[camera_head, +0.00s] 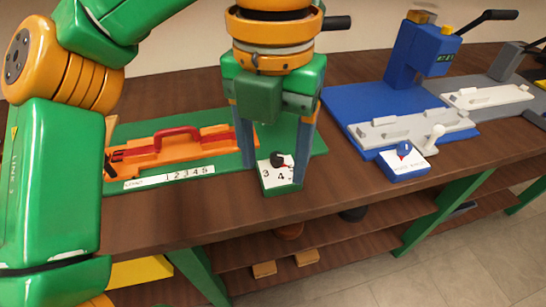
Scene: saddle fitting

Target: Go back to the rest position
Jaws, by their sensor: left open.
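My left arm comes in from the left in the head view. Its gripper (282,150) points down over the front of the wooden bench, with two grey-blue fingers spread apart. A small green block with a white numbered dial face (277,176) and a black knob stands between and just below the fingertips. I cannot tell whether the fingers touch it. Behind is a green base plate (220,186) carrying an orange saddle fixture (190,146) with a red handle and a white number strip. My right gripper is not in view.
To the right stands a blue fixture (415,60) with a black lever and a white saddle part (405,130). A small blue-and-white dial box (403,165) sits before it. A grey fixture (490,95) is at far right. A lower shelf (330,262) holds small wooden blocks.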

